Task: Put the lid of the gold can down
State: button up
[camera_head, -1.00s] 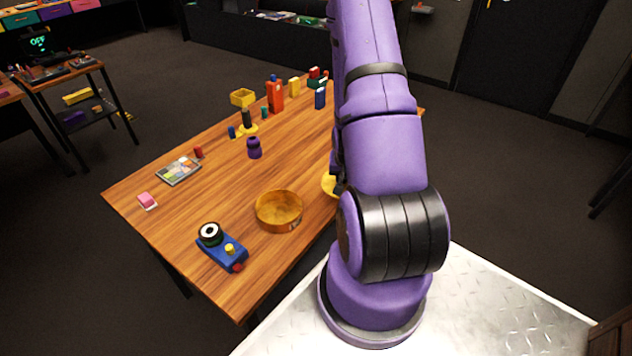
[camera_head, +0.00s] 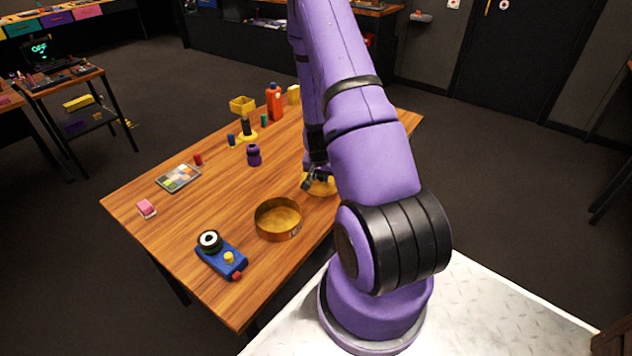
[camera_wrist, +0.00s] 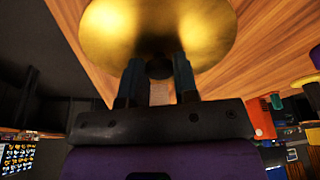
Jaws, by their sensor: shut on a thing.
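The gold can (camera_head: 278,220) stands open on the wooden table, a low round tin with its inside showing. Its gold lid (camera_head: 325,188) is just behind and to the right of the can, partly covered by my arm. In the wrist view the lid (camera_wrist: 205,28) is a shiny gold disc with a dark knob. My gripper (camera_wrist: 158,72) is shut on that knob. In the head view my gripper (camera_head: 311,181) is at the lid. I cannot tell whether the lid touches the table.
A blue device with a black-and-white dial (camera_head: 222,256) is left of the can.

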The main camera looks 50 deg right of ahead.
jog(key=shift+w+a+f, duration=0.1)
jog(key=shift+w, duration=0.75)
jog(key=shift+w+f, duration=0.1)
jog(key=shift+f, duration=1.65)
jog(key=shift+f, duration=0.1)
jog(key=o, duration=0.9)
